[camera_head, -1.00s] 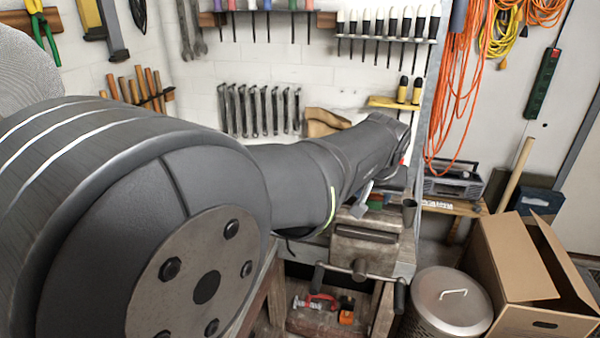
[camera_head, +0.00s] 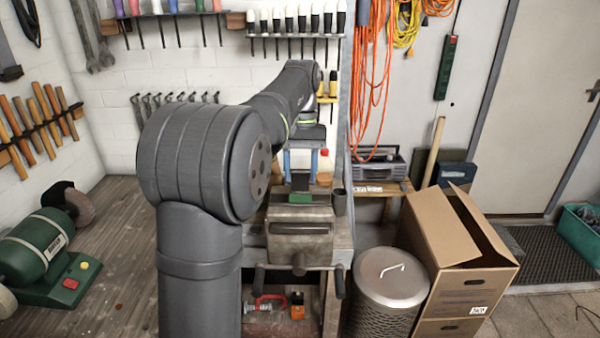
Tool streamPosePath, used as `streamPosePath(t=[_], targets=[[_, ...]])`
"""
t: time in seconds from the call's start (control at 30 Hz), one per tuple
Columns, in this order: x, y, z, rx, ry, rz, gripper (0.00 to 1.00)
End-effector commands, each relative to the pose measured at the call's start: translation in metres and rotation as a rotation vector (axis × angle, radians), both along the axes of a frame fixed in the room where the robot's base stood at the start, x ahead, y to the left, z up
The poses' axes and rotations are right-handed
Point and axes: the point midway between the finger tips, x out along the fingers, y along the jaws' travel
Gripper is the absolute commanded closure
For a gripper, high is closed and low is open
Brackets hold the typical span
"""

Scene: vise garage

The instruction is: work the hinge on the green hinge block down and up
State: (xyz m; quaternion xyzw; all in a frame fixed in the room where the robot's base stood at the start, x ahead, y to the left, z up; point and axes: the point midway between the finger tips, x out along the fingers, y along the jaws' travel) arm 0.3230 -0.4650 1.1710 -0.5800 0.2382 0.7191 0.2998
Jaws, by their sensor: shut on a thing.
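The green hinge block (camera_head: 300,198) is held at the jaws of the grey bench vise (camera_head: 300,225). A dark grey upright part, the hinge (camera_head: 300,181), stands above the green block. My gripper (camera_head: 301,170) hangs below my wrist, over the vise, with its bluish fingers on either side of the dark part. It is shut on the hinge. The exact contact and the tilt of the hinge are too small to tell. Part of the bench behind is hidden by my arm.
A dark cup (camera_head: 339,202) stands just right of the vise. A metal bin (camera_head: 391,280) and an open cardboard box (camera_head: 455,250) stand to the right. A green bench grinder (camera_head: 40,245) sits at the left. Tools hang on the wall behind.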

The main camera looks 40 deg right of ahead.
Motion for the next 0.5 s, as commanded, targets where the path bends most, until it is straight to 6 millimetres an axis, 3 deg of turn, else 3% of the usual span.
streamPosePath(t=[0.5], targets=[[0.0023,-0.0019,0.0002,0.028,0.028,0.001,0.98]])
